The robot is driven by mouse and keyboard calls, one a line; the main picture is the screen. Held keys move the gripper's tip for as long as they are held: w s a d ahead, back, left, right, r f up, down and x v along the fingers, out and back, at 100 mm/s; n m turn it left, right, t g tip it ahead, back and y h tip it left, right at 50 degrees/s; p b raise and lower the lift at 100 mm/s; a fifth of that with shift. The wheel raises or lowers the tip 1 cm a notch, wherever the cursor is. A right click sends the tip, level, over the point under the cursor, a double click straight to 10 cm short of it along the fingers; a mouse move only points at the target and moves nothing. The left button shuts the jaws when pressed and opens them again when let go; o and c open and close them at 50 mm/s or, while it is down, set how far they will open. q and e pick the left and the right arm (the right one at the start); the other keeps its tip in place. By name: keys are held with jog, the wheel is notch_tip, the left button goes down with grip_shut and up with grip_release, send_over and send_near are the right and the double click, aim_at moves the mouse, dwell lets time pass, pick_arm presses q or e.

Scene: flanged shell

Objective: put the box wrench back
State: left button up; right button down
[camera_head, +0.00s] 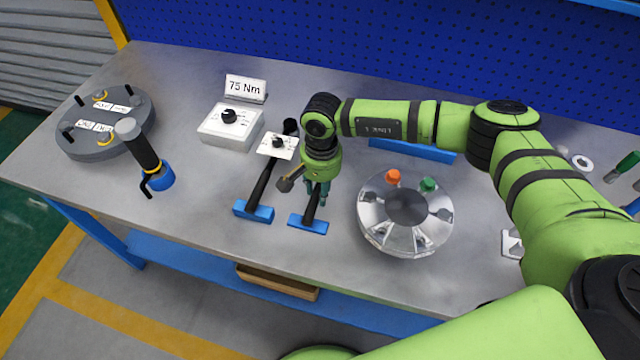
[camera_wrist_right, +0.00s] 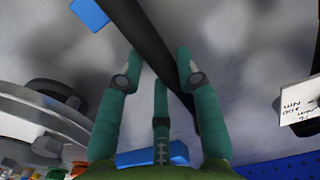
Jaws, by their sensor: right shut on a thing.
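My right gripper (camera_head: 318,195) points down over the table, between the white dial boxes and the clear flanged shell. In the right wrist view its green fingers (camera_wrist_right: 158,75) are closed around a long black bar (camera_wrist_right: 150,45), which I take to be the box wrench. In the head view the black handle (camera_head: 312,207) shows below the fingers, reaching down to a blue block (camera_head: 308,224). The gripper hides its upper part. I cannot tell whether the wrench touches the block. My left gripper is not in view.
A second black-handled tool (camera_head: 265,180) lies on a blue block (camera_head: 254,211) close by on the left. The shell (camera_head: 405,240) stands close on the right. A 75 Nm sign (camera_head: 245,88), a dial box (camera_head: 230,125) and a grey flange disc (camera_head: 85,145) stand farther left.

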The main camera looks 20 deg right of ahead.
jog(key=shift+f, duration=0.15)
jog(key=c, duration=1.3)
grip_release()
jog(key=shift+f+b, duration=0.1)
jog(key=shift+b, duration=0.2)
jog(key=o, duration=0.4)
jog(key=shift+o, duration=0.2)
jog(key=shift+r, duration=0.35)
notch_tip(320, 180, up, 12)
jog(key=b, duration=0.2)
jog(key=shift+w+d+f, duration=0.15)
jog(key=shift+w, duration=0.05)
